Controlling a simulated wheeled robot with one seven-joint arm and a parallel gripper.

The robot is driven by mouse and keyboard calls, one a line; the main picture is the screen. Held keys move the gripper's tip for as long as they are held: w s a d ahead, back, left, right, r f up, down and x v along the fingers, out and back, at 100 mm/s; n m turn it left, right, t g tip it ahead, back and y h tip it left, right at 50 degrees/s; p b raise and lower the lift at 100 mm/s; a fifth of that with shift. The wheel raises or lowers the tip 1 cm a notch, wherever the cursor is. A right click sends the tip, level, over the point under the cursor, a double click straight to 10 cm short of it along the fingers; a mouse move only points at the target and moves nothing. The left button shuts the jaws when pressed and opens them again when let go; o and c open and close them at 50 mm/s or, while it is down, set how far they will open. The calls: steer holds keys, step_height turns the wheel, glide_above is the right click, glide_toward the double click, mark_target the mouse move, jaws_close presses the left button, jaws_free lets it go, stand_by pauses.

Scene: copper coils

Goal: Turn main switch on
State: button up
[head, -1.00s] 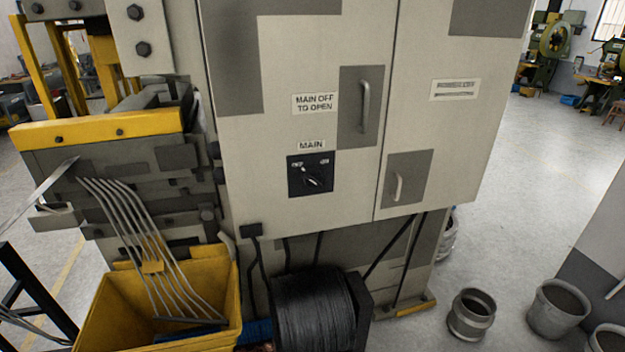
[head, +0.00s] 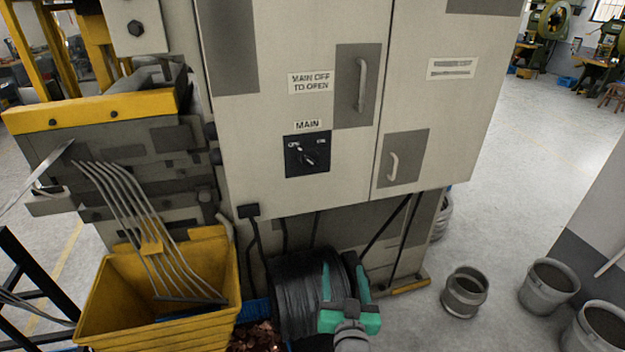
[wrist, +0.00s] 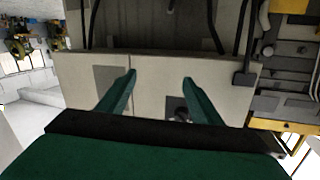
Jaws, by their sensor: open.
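The main switch (head: 307,156) is a black square plate with a rotary knob on the grey cabinet door, under the "MAIN" label (head: 307,125). Its knob lies slanted from upper left to lower right between the OFF and ON marks. My gripper (head: 343,268) is green, open and empty. It is below and to the right of the switch, in front of the black cable spool, and not touching the switch. The wrist view shows the cabinet upside down, with the switch (wrist: 181,114) beside the right finger, partly hidden. The fingers (wrist: 160,76) are apart there.
The cabinet doors carry two protruding handles (head: 362,84) (head: 393,166). Below stand the black spool (head: 290,300) and a yellow bin (head: 150,325) with metal rods. Grey buckets (head: 550,287) stand at right.

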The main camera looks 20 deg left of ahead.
steer(key=w+a+r+n+y, duration=0.1)
steer(key=w+a+r, duration=0.15)
steer(key=r, duration=0.25)
steer(key=w+a+r+n+y, duration=0.1)
steer(key=w+a+r, duration=0.15)
steer(key=r, duration=0.35)
steer(key=n+g+y, duration=0.1)
steer(key=n+y, duration=0.1)
steer(key=n, duration=0.1)
glide_toward(313, 162)
steer(key=x, duration=1)
steer(key=shift+w+a, duration=0.2)
steer(key=shift+w, duration=0.05)
steer(key=c, duration=1)
